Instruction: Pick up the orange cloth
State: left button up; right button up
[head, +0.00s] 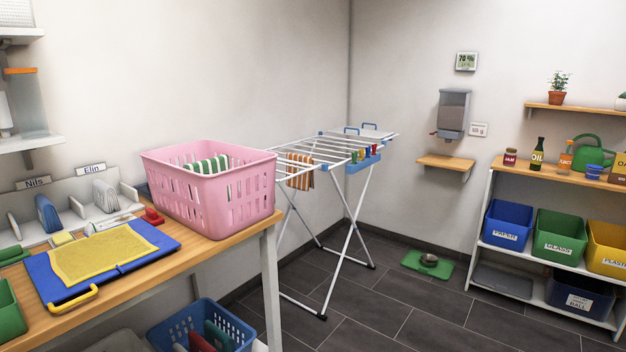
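A cloth with orange stripes (300,172) hangs over the rods at the near left end of the white drying rack (342,212). The pink basket in front of it stands close to its left side in the picture. No other orange cloth shows; a yellow cloth (103,254) lies flat on a blue folding board (60,288) on the wooden table. Neither of my grippers is in view.
The pink basket (228,195) holds a green-and-white striped cloth and stands on the wooden table (205,256). A blue basket (205,318) is below. Dark floor lies clear between the rack and the right shelf (484,222), except for a green mat (412,262) with a bowl.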

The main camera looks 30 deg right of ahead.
aim_at(303, 182)
jog(key=z, duration=1.35)
jog(key=i, duration=1.65)
jog(key=u, duration=0.5)
